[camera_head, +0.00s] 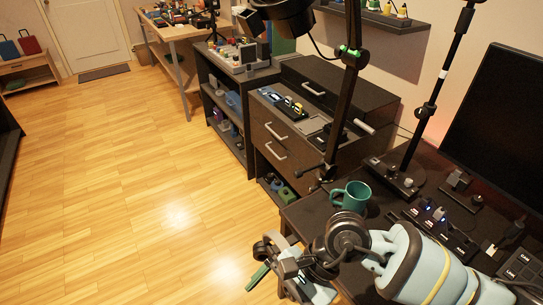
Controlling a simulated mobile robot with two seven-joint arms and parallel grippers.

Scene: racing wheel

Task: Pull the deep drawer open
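A dark drawer cabinet (257,117) stands at centre right. Two pale bar handles, an upper one (275,131) and a lower one (272,150), are on its protruding front. Another bar handle (314,89) is on a set-back face above, with small tools (290,105) lying in front of it. I cannot tell which drawer is the deep one. My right gripper (275,268) is at bottom centre over the floor, well in front of the cabinet and apart from it. A green strip shows at its tip; whether its fingers are open is unclear. My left gripper is out of view.
A dark desk (308,215) at right holds a green mug (350,196), control boxes and a monitor (500,120). A black pole (347,95) stands before the cabinet. A dark shelf unit (207,75) is beyond it. The wood floor (130,170) at left is clear.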

